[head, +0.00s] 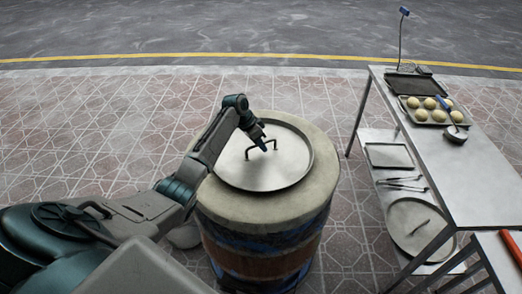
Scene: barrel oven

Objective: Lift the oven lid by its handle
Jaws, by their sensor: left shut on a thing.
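The barrel oven (265,245) stands upright in the middle of the head view, with a thick pale rim on top. The round metal lid (287,171) lies on the oven top and looks level. Its dark handle (249,152) stands up near the lid's middle. My left gripper (266,147) reaches in from the left and is shut on the handle at its right end. The fingertips are small in view and partly hide that end of the handle. My right gripper is not in view.
A metal table (470,170) stands at the right with a tray of dough balls (432,112) and a ladle (455,134). Its lower shelf holds another round lid (420,228), a tray (389,156) and tongs (402,184). Paved floor around the oven is mostly clear.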

